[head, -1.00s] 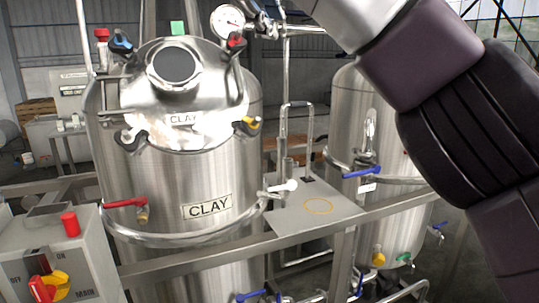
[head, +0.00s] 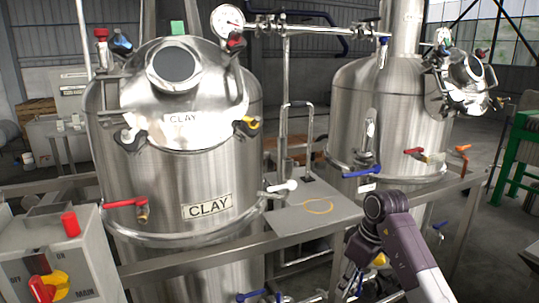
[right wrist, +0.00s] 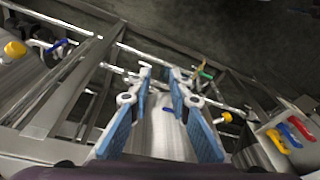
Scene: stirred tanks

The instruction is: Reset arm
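My right arm comes in at the lower right of the head view, with its gripper (head: 357,270) low in front of the metal frame. The right wrist view shows the two blue-padded fingers (right wrist: 160,100) apart, with nothing between them. Pipes and part of a steel vessel lie beyond and below the fingers. My left gripper is not in the head view.
A steel tank labelled CLAY (head: 190,190) stands at left, with a second tank (head: 400,100) at right. A small platform (head: 290,217) with a yellow ring lies between them. A control box (head: 85,255) stands at lower left. A metal rail (head: 200,258) runs across the front.

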